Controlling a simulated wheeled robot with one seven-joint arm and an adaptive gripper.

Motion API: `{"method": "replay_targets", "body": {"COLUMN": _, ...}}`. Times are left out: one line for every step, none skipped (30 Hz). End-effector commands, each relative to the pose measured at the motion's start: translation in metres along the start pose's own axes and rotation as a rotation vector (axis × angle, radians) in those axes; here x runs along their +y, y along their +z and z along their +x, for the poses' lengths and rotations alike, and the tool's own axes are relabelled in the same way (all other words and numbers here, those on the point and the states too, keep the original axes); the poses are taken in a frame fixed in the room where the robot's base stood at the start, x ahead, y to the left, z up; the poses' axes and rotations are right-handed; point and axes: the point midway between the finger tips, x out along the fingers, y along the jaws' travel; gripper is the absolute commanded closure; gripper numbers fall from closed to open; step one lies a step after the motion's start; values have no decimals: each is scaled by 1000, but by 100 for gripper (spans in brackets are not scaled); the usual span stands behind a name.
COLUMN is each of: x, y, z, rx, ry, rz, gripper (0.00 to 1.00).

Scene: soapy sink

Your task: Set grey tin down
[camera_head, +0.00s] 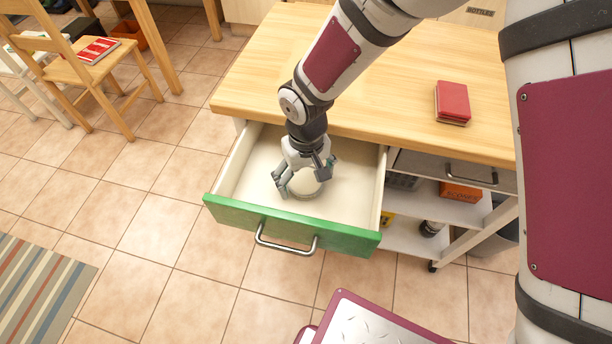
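The grey tin (304,186) is a pale, round, low thing inside the open drawer (345,211). My gripper (304,183) reaches down into the drawer with its fingers on either side of the tin, seemingly closed against it. The fingers and palm hide part of the tin. The tin is at or just above the drawer floor; I cannot tell whether its base touches.
The drawer has a green front with a metal handle (286,244). A red book (452,102) lies on the wooden counter (390,97). Shelves under the counter hold an orange box (460,191). A wooden chair (85,68) stands at upper left. The drawer floor left of my gripper is clear.

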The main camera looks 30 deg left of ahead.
Motion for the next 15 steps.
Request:
{"method": "replay_targets", "body": {"x": 0, "y": 0, "z": 0, "rx": 0, "ry": 0, "rz": 0, "gripper": 12}}
{"method": "replay_targets", "body": {"x": 0, "y": 0, "z": 0, "rx": 0, "ry": 0, "rz": 0, "gripper": 12}}
{"method": "replay_targets", "body": {"x": 0, "y": 0, "z": 0, "rx": 0, "ry": 0, "rz": 0, "gripper": 12}}
{"method": "replay_targets", "body": {"x": 0, "y": 0, "z": 0, "rx": 0, "ry": 0, "rz": 0, "gripper": 12}}
{"method": "replay_targets", "body": {"x": 0, "y": 0, "z": 0, "rx": 0, "ry": 0, "rz": 0, "gripper": 12}}
{"method": "replay_targets", "body": {"x": 0, "y": 0, "z": 0, "rx": 0, "ry": 0, "rz": 0, "gripper": 12}}
{"method": "replay_targets", "body": {"x": 0, "y": 0, "z": 0, "rx": 0, "ry": 0, "rz": 0, "gripper": 12}}
{"method": "replay_targets", "body": {"x": 0, "y": 0, "z": -1, "rx": 0, "ry": 0, "rz": 0, "gripper": 12}}
{"method": "replay_targets", "body": {"x": 0, "y": 0, "z": -3, "rx": 0, "ry": 0, "rz": 0, "gripper": 12}}
{"method": "replay_targets", "body": {"x": 0, "y": 0, "z": -4, "rx": 0, "ry": 0, "rz": 1, "gripper": 12}}
{"method": "replay_targets", "body": {"x": 0, "y": 0, "z": -7, "rx": 2, "ry": 0, "rz": 1, "gripper": 12}}
{"method": "replay_targets", "body": {"x": 0, "y": -1, "z": -12, "rx": 2, "ry": 1, "rz": 1, "gripper": 12}}
{"method": "replay_targets", "body": {"x": 1, "y": -1, "z": -17, "rx": 4, "ry": 1, "rz": 0, "gripper": 12}}
{"method": "replay_targets", "body": {"x": 1, "y": -1, "z": -22, "rx": 5, "ry": 1, "rz": 0, "gripper": 12}}
{"method": "replay_targets", "body": {"x": 0, "y": -1, "z": -29, "rx": 4, "ry": 1, "rz": 1, "gripper": 12}}
